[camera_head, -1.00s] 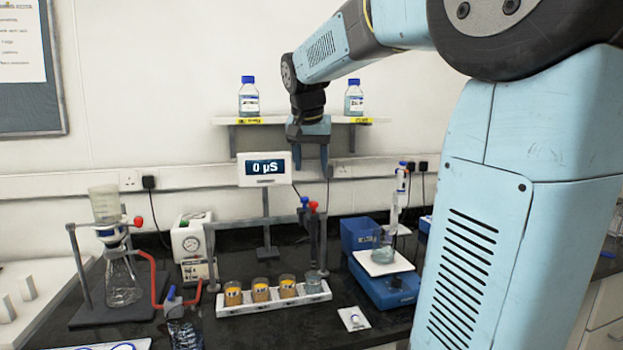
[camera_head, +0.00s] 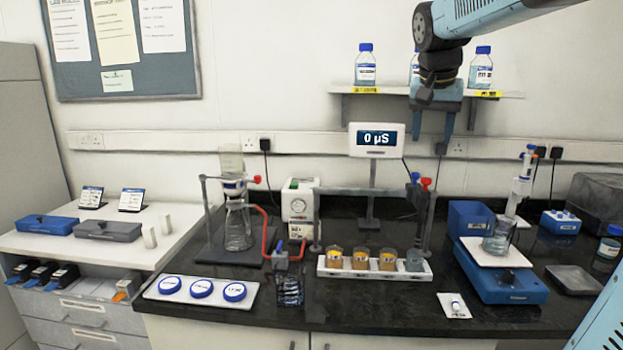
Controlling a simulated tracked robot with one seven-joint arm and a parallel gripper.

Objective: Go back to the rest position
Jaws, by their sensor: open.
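My gripper (camera_head: 433,138) hangs fingers down from my light blue arm, in front of the wall shelf. Its two fingers are apart, with nothing between them. It is above the bench, to the right of the meter display (camera_head: 373,139) that reads 0 µS. A bottle behind the gripper is partly hidden by it.
Below stand a white rack (camera_head: 340,271) of small jars, a filter flask (camera_head: 238,228), a pump (camera_head: 299,206) and a blue balance (camera_head: 506,284) with a beaker. The wall shelf (camera_head: 392,92) carries blue-capped bottles. A tray of blue lids (camera_head: 201,289) lies at the front left.

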